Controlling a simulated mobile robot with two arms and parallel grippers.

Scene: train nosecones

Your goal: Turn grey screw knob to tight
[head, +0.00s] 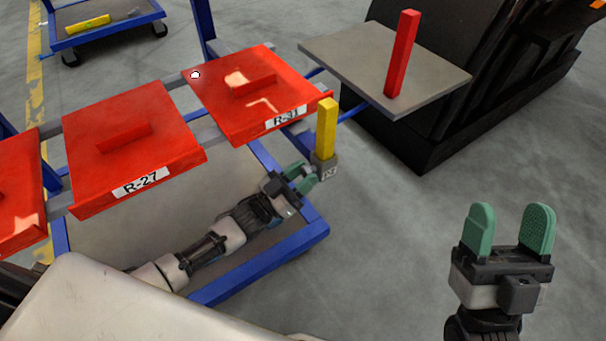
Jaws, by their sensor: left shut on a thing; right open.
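The grey knob (326,172) sits under an upright yellow bar (327,128), at the right end of the blue cart, and bears a small label on its side. My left gripper (308,177) reaches in from the left, low beside the cart, and its green fingers are shut on the grey knob. Part of the knob is hidden by the fingers, and its turn angle cannot be told. My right gripper (509,232) is open and empty over the floor at the lower right, its green fingers apart and pointing up.
Red plates R-27 (100,165) and R-31 (222,82) lie on the blue cart (270,274), close to the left arm. A grey board (440,68) with an upright red bar (402,55) stands behind, beside a black machine (455,125). Floor at the right is clear.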

